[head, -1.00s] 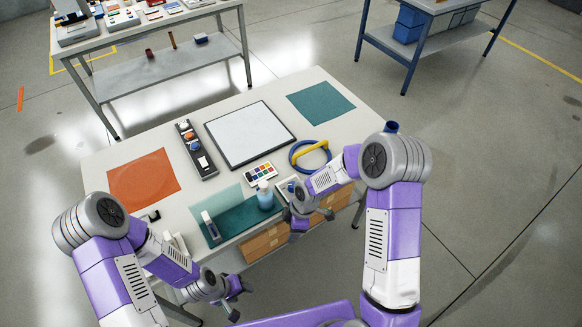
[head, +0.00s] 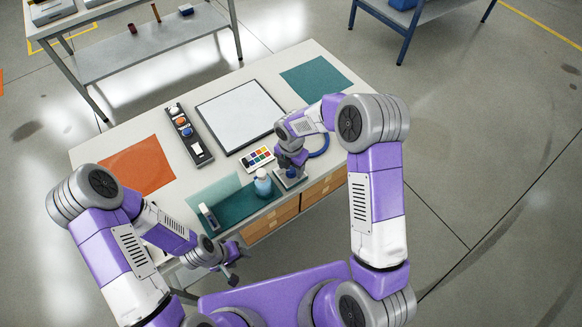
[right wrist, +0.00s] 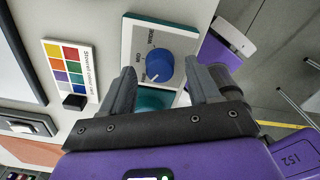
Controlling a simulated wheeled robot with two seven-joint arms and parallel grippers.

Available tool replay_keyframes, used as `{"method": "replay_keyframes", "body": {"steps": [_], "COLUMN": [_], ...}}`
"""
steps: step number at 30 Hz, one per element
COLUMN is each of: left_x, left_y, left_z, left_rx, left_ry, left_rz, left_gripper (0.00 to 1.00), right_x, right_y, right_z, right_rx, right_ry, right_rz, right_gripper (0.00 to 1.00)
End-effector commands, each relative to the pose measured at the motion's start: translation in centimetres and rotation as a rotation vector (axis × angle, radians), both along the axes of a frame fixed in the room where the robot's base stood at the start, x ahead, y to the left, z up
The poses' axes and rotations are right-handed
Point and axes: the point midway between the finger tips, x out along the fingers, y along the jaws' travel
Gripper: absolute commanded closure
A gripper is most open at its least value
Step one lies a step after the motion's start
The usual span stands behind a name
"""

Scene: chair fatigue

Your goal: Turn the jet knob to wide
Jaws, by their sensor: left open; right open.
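Small printed labels surround the knob, too small to read surely. A light pointer mark on the knob faces the lower edge of the picture. My right gripper (right wrist: 164,82) is open, one finger on each side of the knob in the picture; contact cannot be told. In the head view my right gripper (head: 291,164) is over the plate (head: 292,181) and hides the knob. My left gripper (head: 232,264) is open and empty in front of the table.
A framed white board (head: 240,113) and a black switch strip (head: 189,135) lie further back. Drawers (head: 270,222) are below the front edge.

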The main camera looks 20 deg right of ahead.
Motion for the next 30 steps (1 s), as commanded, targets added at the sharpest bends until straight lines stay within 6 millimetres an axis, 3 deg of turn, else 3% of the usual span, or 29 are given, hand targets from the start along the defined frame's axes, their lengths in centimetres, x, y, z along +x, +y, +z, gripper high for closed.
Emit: {"method": "replay_keyframes", "body": {"steps": [11,22,30], "left_x": [0.01,0.01,0.01], "left_y": [0.00,0.00,0.00], "left_z": [-0.03,-0.03,-0.19], "left_rx": [0.000,0.000,0.000], "left_ry": [0.000,0.000,0.000], "left_rz": [0.000,0.000,0.000], "left_gripper": [0.47,0.47,0.47], "right_x": [0.03,0.01,0.02], "right_y": [-0.02,-0.02,-0.01], "right_z": [-0.74,-0.72,-0.73], "right_rx": [0.000,0.001,0.001], "right_ry": [-0.001,-0.001,-0.001], "right_rz": [-0.002,-0.002,-0.032], "right_gripper": [0.39,0.95,0.95]}}
